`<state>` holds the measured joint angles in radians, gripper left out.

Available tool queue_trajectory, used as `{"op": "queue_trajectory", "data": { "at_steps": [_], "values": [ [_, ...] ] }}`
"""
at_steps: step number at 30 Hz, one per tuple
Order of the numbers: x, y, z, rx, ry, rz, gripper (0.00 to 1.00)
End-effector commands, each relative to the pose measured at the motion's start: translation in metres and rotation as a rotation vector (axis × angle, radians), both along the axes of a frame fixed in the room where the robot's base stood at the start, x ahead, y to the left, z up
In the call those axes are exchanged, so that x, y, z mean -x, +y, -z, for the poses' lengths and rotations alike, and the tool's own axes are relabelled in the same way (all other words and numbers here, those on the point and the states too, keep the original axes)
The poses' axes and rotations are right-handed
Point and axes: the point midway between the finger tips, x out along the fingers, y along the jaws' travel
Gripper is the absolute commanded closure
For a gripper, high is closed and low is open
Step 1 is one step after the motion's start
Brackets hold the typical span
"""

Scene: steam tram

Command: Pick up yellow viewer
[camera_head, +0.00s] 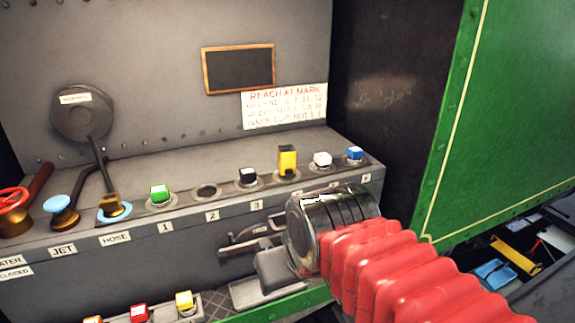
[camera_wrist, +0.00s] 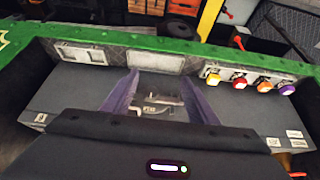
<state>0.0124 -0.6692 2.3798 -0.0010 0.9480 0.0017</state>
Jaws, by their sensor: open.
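The shelf (camera_head: 215,165) also holds a green block (camera_head: 159,193), an empty socket (camera_head: 206,191), a black block (camera_head: 247,176), a white block (camera_head: 322,159) and a blue block (camera_head: 355,153). Lower left, a rack has red (camera_head: 139,313) and yellow (camera_head: 184,300) caps. A green wall (camera_head: 510,110) bounds the right.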

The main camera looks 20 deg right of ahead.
Motion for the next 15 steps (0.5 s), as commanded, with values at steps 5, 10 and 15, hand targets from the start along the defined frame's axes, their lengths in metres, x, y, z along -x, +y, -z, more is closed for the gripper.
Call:
{"op": "queue_trajectory", "data": {
  "at_steps": [5, 10, 15],
  "values": [
    [-0.041, -0.011, -0.044, 0.000, 0.015, 0.027, 0.47],
    [-0.082, -0.025, -0.084, -0.001, 0.029, 0.054, 0.47],
    [-0.122, -0.041, -0.117, -0.002, 0.043, 0.080, 0.47]
  ]
}}
